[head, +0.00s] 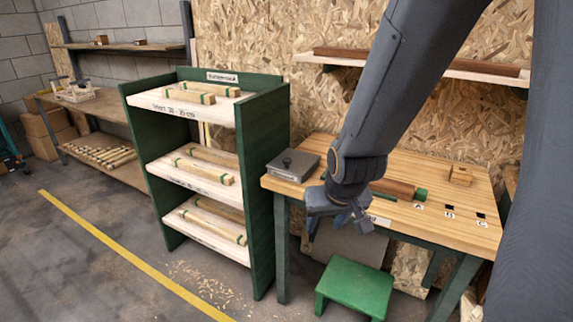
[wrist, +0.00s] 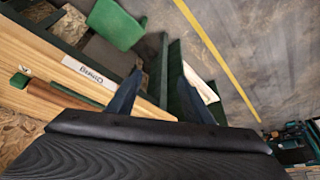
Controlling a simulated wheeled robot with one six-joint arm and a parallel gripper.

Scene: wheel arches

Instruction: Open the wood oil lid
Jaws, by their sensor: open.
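A grey, flat, square box with a small dark round knob on top (head: 293,165) stands on the left end of the wooden table in the head view. It looks like the wood oil container, and its lid appears closed. I cannot read a name on it. My gripper (head: 342,222) is to the right of the box and nearer the camera, apart from it, at the table's front edge. In the wrist view my gripper (wrist: 161,68) has its two fingers spread with nothing between them. I cannot make out the box in the wrist view.
A small wooden block (head: 461,175) lies farther right. A green stool (head: 355,290) stands below. A green shelf rack (head: 264,190) stands close to the table's left. Open floor lies left.

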